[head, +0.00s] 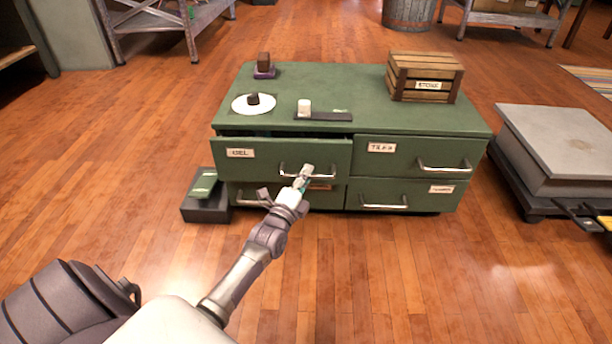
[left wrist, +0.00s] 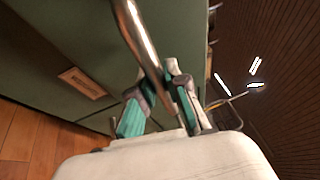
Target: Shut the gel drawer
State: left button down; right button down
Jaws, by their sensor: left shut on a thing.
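The gel drawer (head: 262,154), labelled "GEL", is the upper left drawer of a green cabinet (head: 365,120). It stands partly open, pulled out past the drawer beside it, with a dark gap behind its top edge. My right gripper is in neither view.
On the cabinet top are a wooden crate (head: 425,75), a white disc (head: 247,105) with a dark piece, a white cup (head: 304,107) and a small brown block (head: 264,61). A dark box (head: 206,209) stands left of the cabinet. A grey platform (head: 560,150) stands right.

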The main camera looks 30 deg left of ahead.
pick_arm(q)
jog(key=w, duration=0.1)
jog(key=w+a, duration=0.1)
jog(key=w+a+b, duration=0.1)
jog(key=shift+w+a+r, duration=0.1)
jog(key=shift+w+a, duration=0.15)
jog(key=shift+w, duration=0.1)
jog(key=c, duration=1.6)
grip_release()
jog(key=o, duration=0.4)
jog(key=shift+w, duration=0.1)
jog(key=shift+o, duration=0.2)
jog(key=shift+d, duration=0.1)
